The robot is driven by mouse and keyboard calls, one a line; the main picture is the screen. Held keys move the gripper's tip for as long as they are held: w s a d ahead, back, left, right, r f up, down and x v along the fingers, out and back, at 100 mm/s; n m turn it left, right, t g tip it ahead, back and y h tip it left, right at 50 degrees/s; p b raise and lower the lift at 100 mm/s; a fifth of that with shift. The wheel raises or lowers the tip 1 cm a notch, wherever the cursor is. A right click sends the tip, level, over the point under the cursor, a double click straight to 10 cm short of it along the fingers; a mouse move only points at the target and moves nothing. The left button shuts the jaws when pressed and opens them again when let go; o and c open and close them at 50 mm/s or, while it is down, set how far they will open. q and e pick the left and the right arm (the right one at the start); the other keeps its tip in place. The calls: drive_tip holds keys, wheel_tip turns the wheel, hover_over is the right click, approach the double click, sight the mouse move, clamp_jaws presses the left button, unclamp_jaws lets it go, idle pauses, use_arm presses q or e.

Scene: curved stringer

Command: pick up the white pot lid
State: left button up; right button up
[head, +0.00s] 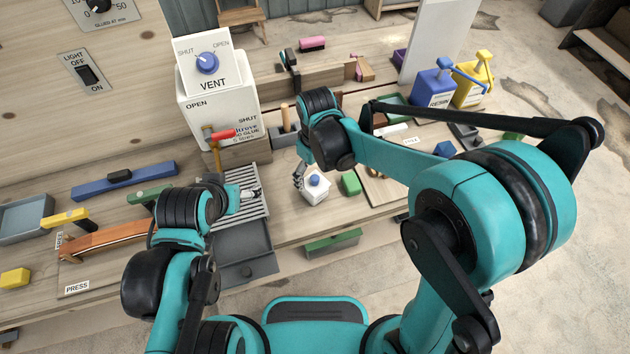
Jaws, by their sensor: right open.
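A small white pot (316,193) stands on the bench top near its front edge. Its white lid (313,183) has a blue knob on top and appears to be seated on the pot. My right gripper (299,178) is open and hangs at the left side of the pot and lid, pointing down. Whether its fingers touch the lid cannot be told. My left gripper (254,192) is over the slatted grey rack, left of the pot and apart from it. Its fingers are too small to read.
A green block (351,184) stands close to the right of the pot. The slatted rack (262,175) and a grey open drawer (245,255) are on the left. A white box with a red-handled tap (222,135) stands behind. A green-fronted drawer (333,243) juts out in front.

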sight(317, 180)
drive_tip(key=f+b, duration=0.1)
drive_tip(key=f, duration=0.1)
drive_tip(key=w+f, duration=0.1)
drive_tip(key=f, duration=0.2)
drive_tip(key=shift+b, duration=0.4)
drive_tip(key=shift+d, duration=0.1)
drive_tip(key=shift+r, duration=0.1)
drive_tip(key=shift+c, duration=0.3)
drive_tip(key=shift+s, duration=0.1)
drive_tip(key=c, duration=0.9)
drive_tip(key=shift+c, duration=0.2)
